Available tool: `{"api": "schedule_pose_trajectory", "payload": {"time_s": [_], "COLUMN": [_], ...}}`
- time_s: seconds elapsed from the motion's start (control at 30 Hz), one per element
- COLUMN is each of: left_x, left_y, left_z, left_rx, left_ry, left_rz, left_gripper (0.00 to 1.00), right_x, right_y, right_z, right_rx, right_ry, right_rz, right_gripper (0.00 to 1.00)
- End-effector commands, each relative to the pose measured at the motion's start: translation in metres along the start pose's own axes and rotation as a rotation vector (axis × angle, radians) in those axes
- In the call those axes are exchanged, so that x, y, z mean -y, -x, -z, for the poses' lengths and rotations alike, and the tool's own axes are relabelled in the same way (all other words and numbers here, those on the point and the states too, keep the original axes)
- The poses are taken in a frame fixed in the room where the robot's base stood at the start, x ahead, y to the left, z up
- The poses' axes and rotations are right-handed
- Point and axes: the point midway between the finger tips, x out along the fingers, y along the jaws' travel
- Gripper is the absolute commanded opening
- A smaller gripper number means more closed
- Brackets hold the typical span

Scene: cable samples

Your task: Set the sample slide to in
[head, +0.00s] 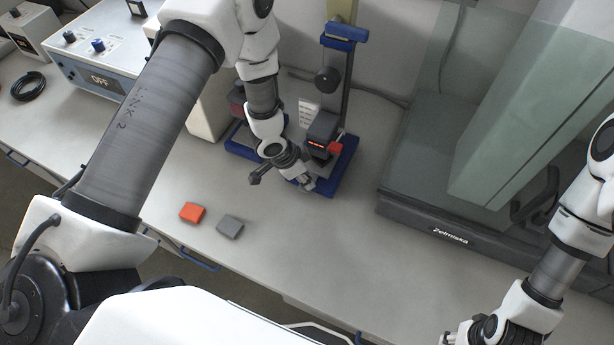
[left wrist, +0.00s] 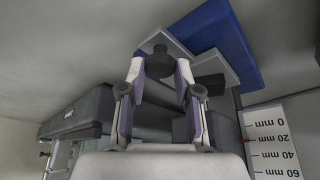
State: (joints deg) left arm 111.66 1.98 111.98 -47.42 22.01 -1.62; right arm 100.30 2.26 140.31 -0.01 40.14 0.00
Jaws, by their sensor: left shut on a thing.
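The sample slide shows in the left wrist view as grey plates (left wrist: 208,62) with a dark round knob (left wrist: 159,63), beside a blue base (left wrist: 232,38). My left gripper (left wrist: 160,72) has its fingertips on both sides of the knob and is shut on it. In the head view my left gripper (head: 306,183) is low at the front of the blue-based instrument (head: 345,172) and hides most of the slide. My right gripper (head: 462,338) is at the bottom right edge of the head view, partly cut off, far from the slide; its jaws are unclear.
The instrument has a dark column, a red lit display (head: 316,145) and a scale marked in mm (left wrist: 270,138). An orange block (head: 192,212) and a grey block (head: 230,226) lie on the bench. A glass-walled cabinet (head: 440,226) stands right.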

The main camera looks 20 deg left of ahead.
Motion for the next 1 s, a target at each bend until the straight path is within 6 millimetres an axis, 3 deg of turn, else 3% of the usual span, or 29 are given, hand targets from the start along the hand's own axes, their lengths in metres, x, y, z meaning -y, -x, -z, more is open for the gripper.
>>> {"api": "schedule_pose_trajectory", "payload": {"time_s": [0.3, 0.33, 0.4, 0.77, 0.87, 1.0], "left_x": [0.001, 0.001, 0.001, 0.002, 0.003, 0.003], "left_y": [-0.003, -0.003, -0.003, 0.004, 0.020, 0.055], "left_z": [0.000, 0.000, 0.000, 0.001, 0.001, 0.001], "left_rx": [-0.002, -0.002, -0.002, -0.003, -0.004, -0.006], "left_ry": [0.002, 0.002, 0.002, 0.002, 0.002, 0.005], "left_rz": [0.003, 0.003, 0.003, 0.004, 0.005, 0.005], "left_gripper": [0.00, 0.40, 0.57, 0.57, 0.57, 0.57], "right_x": [0.000, 0.000, 0.000, 0.000, 0.000, 0.000], "right_y": [-0.002, -0.002, -0.002, -0.001, -0.001, -0.001], "right_z": [-0.001, -0.001, -0.001, -0.001, -0.001, -0.001], "right_rx": [0.003, 0.003, 0.002, 0.002, 0.002, 0.002], "right_ry": [0.000, 0.000, 0.000, -0.001, -0.001, -0.001], "right_rz": [0.000, 0.000, 0.000, 0.000, 0.000, 0.000], "right_gripper": [0.40, 0.40, 0.40, 0.40, 0.40, 0.40]}}
